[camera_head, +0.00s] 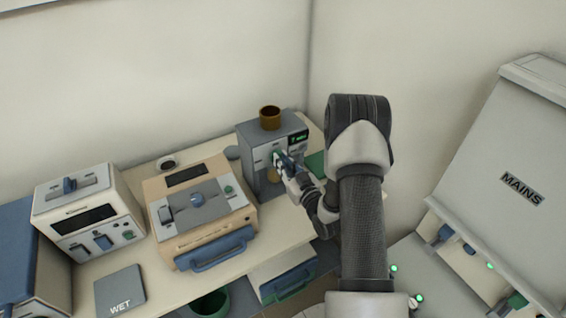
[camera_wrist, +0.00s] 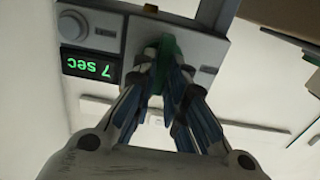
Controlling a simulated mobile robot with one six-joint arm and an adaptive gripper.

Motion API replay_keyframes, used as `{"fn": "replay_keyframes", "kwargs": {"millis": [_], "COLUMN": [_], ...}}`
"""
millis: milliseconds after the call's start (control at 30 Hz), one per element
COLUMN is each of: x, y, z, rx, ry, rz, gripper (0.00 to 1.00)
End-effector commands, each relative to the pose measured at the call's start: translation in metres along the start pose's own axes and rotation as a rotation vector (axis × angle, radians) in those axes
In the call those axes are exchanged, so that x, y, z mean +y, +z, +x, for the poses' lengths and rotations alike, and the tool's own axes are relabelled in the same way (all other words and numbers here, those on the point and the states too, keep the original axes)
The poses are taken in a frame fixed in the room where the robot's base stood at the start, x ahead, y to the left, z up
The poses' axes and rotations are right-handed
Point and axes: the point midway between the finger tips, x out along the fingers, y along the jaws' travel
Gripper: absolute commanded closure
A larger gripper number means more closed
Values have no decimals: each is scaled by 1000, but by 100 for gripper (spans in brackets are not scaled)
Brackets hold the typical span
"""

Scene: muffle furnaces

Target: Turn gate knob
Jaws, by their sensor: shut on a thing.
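My gripper (camera_head: 287,165) is at the front of a grey device (camera_head: 257,147) with a brown cup (camera_head: 270,117) on top. In the wrist view my gripper (camera_wrist: 168,75) has its blue-padded fingers closed around a green knob (camera_wrist: 166,48) on the panel. The knob is partly hidden between the fingertips, so its angle cannot be told. A small display (camera_wrist: 92,67) beside it reads "7 sec", upside down in the wrist view. A round grey button (camera_wrist: 72,25) sits beside the display.
A beige device with a blue handle (camera_head: 218,248) stands left of the grey one, then a white device (camera_head: 87,208). A plate marked WET (camera_head: 119,289) lies in front. A large MAINS cabinet (camera_head: 510,170) stands at right. My arm blocks part of the middle.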

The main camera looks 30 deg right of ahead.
Motion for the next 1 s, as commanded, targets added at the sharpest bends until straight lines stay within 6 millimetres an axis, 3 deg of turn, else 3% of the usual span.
{"fn": "replay_keyframes", "kwargs": {"millis": [467,1000], "x": [-1,-4], "y": [2,6], "z": [0,0], "rx": [0,3], "ry": [-1,0], "rz": [-58,-500], "gripper": [100,100]}}
